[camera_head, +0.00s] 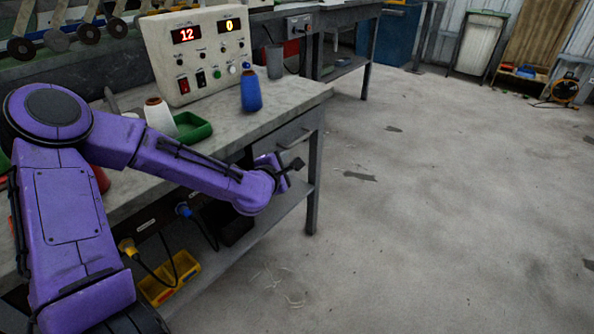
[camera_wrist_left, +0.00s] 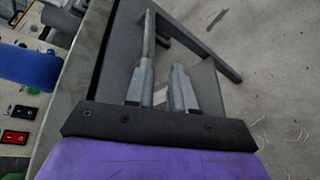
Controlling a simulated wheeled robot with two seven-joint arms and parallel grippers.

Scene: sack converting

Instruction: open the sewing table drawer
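The sewing table (camera_head: 290,92) has a grey drawer (camera_head: 285,131) under its top at the right end. The drawer looks shut, with a pale bar handle (camera_head: 294,140) on its front. My left gripper (camera_head: 295,168) is just below and in front of the handle, partly hidden by its own wrist. In the left wrist view its two fingers (camera_wrist_left: 163,66) are apart with nothing between them. The handle (camera_wrist_left: 149,36) shows beyond the left fingertip, lined up with that finger; I cannot tell if they touch. My right gripper is out of view.
On the table stand a control box (camera_head: 197,55), a blue thread cone (camera_head: 251,91), a white cone (camera_head: 159,116), a grey cup (camera_head: 274,61) and a green tray (camera_head: 192,128). A table leg (camera_head: 314,180) stands just right of the gripper. The floor (camera_head: 430,200) to the right is clear.

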